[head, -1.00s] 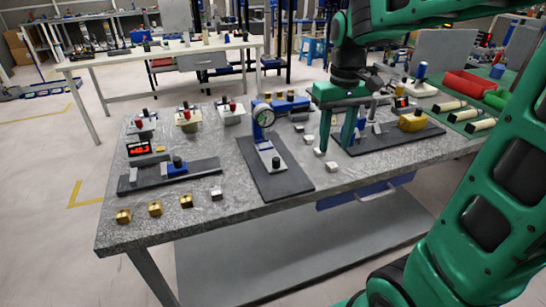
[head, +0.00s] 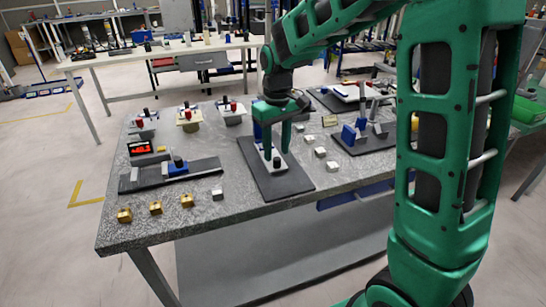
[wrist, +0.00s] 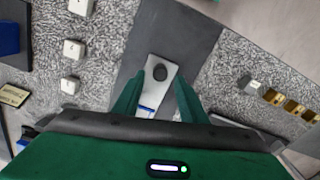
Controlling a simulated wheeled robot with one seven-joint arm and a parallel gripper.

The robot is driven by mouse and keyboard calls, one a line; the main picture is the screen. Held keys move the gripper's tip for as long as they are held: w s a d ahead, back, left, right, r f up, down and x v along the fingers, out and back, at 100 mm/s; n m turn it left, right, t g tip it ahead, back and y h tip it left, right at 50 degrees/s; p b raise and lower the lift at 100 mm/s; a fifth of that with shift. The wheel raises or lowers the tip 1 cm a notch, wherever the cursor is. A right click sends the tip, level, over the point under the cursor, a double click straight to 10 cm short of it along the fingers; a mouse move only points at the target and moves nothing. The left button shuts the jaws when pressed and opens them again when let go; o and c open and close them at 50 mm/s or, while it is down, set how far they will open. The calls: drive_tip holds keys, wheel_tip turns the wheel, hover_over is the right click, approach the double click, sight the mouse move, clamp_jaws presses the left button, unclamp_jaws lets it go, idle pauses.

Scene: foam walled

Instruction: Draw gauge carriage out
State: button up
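The gauge carriage, a pale plate with a black knob (head: 277,162), lies on a dark base plate (head: 283,187) in the head view. It also shows in the wrist view (wrist: 158,87), centred on the dark strip. My gripper (head: 275,152) is above this carriage, pointing down. In the wrist view my gripper (wrist: 157,90) has its two green fingers apart, one on each side of the carriage, with the black knob beyond them. I cannot tell whether the fingers touch it. The gauge's dial is hidden behind my gripper in the head view; a bit of its blue stand shows.
Small brass blocks (head: 155,208) line the front left. Pale cubes (head: 320,152) and another dark plate with blue parts (head: 352,133) lie to the right.

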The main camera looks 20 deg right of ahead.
sight(277, 158)
drive_tip(key=shift+f, duration=1.55)
